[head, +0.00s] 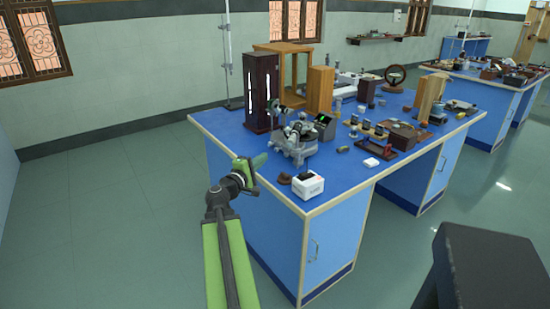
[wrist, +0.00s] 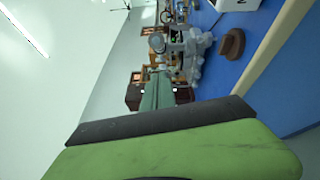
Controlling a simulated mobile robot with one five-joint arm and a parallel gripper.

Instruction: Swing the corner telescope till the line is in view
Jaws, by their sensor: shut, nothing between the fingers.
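The spectrometer (head: 298,140), a grey metal instrument with tubes on a round base, stands near the left edge of the blue bench, by its near corner. Which tube is the telescope I cannot tell at this size. The spectrometer also shows sideways in the wrist view (wrist: 188,48), beyond my gripper. My gripper (head: 260,160), green and dark, is shut and empty at the bench's left edge, in front and to the left of the spectrometer. It appears apart from it. A small dark box with a green-lit face (head: 325,124) stands just right of the spectrometer.
A tall dark lamp box (head: 262,88) with bright slits stands behind the spectrometer. A white box (head: 308,185) and a brown piece (head: 285,179) sit at the bench's near corner. Several small instruments fill the right side. Floor left of the bench (head: 110,220) is clear.

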